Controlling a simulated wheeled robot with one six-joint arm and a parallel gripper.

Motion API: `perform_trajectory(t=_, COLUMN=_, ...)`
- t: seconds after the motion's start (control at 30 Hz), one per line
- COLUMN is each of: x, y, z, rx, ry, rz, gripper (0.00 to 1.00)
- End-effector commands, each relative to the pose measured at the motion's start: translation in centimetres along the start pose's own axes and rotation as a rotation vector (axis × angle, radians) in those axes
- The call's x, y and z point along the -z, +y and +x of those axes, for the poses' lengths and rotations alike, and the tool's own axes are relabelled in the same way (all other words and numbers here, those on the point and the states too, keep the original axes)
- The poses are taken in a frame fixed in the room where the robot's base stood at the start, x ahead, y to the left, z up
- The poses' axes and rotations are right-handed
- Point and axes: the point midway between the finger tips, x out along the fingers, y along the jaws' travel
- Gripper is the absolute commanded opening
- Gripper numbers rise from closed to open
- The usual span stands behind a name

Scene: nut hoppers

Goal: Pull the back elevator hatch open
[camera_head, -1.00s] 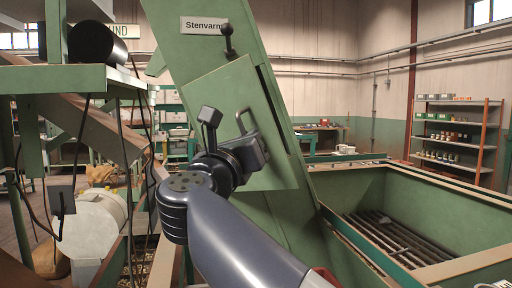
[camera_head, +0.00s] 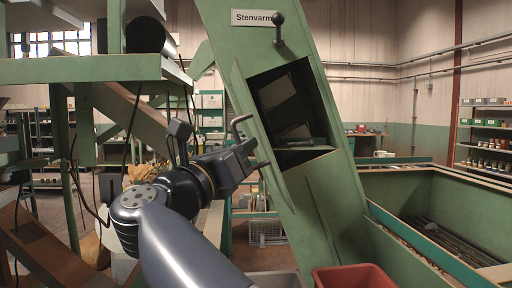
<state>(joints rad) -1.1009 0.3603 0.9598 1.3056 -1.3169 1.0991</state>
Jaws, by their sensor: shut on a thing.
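The green slanted elevator (camera_head: 222,30) rises across the middle of the head view, under a "Stenvarm" sign. Its dark opening (camera_head: 310,98) is uncovered and shows grey bucket-like parts inside. The hatch (camera_head: 252,104) stands swung out at the opening's left side, seen nearly edge-on as a thin green panel. Its grey bar handle (camera_head: 236,121) sticks out to the left. My gripper (camera_head: 248,158) is at the lower end of this handle and shut on it; the exact finger contact is partly hidden. A black-knobbed lever (camera_head: 279,29) sits above the opening.
A red bin (camera_head: 352,277) and a grey bin (camera_head: 276,281) stand low in front of the elevator. A large green trough (camera_head: 398,192) lies to the right. A green frame (camera_head: 90,70) with a black cylinder (camera_head: 150,36) stands at left.

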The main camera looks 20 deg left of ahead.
Motion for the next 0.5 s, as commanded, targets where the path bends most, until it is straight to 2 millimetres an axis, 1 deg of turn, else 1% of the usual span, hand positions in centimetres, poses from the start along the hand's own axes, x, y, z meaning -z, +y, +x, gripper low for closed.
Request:
perform_trajectory(t=0.2, x=-0.03, y=0.74, z=-0.43, rx=-0.002, ry=0.0, rz=-0.002, gripper=0.0)
perform_trajectory(t=0.5, x=-0.03, y=0.82, z=-0.48, rx=-0.001, ry=0.0, rz=-0.002, gripper=0.0)
